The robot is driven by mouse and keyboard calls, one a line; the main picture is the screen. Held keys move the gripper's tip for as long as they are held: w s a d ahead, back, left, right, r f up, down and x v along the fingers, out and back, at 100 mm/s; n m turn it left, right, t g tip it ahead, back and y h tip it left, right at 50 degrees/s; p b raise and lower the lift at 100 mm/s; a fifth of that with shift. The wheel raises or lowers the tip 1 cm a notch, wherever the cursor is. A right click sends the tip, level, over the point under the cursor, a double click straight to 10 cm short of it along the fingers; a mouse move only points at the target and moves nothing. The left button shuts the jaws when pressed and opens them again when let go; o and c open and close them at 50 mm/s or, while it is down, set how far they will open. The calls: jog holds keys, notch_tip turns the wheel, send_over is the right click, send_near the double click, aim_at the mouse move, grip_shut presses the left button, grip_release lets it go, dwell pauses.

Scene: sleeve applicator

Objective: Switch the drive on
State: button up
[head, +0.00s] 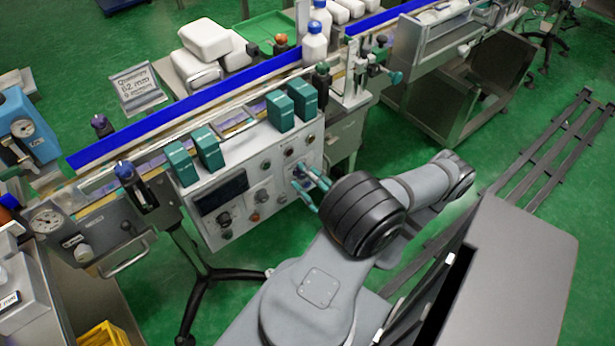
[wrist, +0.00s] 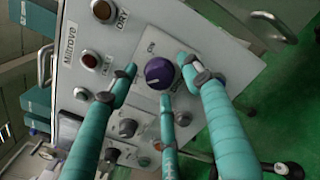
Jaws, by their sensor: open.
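A dark purple rotary knob (wrist: 159,72) sits on a light square plate of the control panel in the wrist view.
Green floor (head: 260,245) lies open in front.

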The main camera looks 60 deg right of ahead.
jog(key=shift+c, duration=0.9)
jog(key=c, duration=1)
jog(key=shift+f+m, duration=0.1)
jog(key=shift+m, duration=0.3)
jog(key=m, duration=0.3)
jog(key=shift+m, duration=0.3)
jog(key=m+b, duration=0.1)
jog(key=m, duration=0.3)
jog(key=shift+m, duration=0.3)
jog(key=m+b, duration=0.1)
jog(key=m, duration=0.3)
jog(key=shift+m, duration=0.3)
jog(key=shift+a+m+b, duration=0.1)
jog(key=shift+m+b, duration=0.25)
jog(key=shift+m, duration=1.85)
jog(key=o, duration=1.2)
